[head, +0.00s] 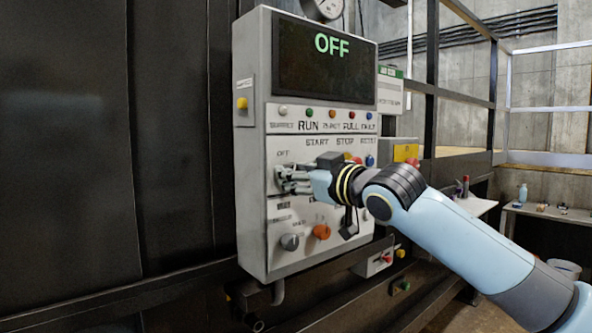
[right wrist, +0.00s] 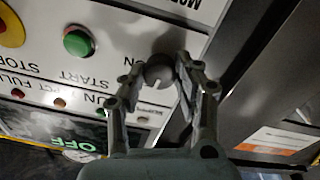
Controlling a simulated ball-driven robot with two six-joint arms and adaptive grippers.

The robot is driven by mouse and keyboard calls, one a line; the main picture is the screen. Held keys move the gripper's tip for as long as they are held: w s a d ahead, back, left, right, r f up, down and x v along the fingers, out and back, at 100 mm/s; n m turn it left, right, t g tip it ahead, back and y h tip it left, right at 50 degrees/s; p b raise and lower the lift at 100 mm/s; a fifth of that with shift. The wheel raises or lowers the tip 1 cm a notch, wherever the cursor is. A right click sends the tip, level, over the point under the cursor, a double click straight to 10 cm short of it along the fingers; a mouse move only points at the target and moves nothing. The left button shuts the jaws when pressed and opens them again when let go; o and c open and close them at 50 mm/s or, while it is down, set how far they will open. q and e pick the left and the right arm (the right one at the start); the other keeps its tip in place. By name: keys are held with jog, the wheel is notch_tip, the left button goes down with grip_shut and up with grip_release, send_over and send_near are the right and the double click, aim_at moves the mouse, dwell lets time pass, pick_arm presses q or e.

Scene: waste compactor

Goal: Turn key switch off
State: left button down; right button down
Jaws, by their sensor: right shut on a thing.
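The grey control panel (head: 256,225) stands upright on the dark machine, and its display (head: 325,60) reads "OFF" in green. My right gripper (head: 287,180) reaches the panel's left side, just below an "OFF" label, and hides the key switch in the head view. In the right wrist view the key switch (right wrist: 158,74) is a round dark knob with a pale mark, beside the "ON" label. My right gripper's fingers (right wrist: 160,66) are shut on it from both sides. My left gripper is not in view.
A green button (right wrist: 78,42) and a yellow-ringed red button (right wrist: 8,27) are near the fingers. Below my gripper are a grey knob (head: 289,242) and an orange knob (head: 321,231). A yellow button box (head: 243,103) is on the panel's left side.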

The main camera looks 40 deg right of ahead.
jog(key=shift+n, duration=0.8)
jog(key=c, duration=0.9)
grip_release()
jog(key=shift+c, duration=0.2)
jog(key=shift+s, duration=0.1)
jog(key=s, duration=0.7)
jog(key=shift+s+d, duration=0.15)
jog(key=shift+s, duration=0.05)
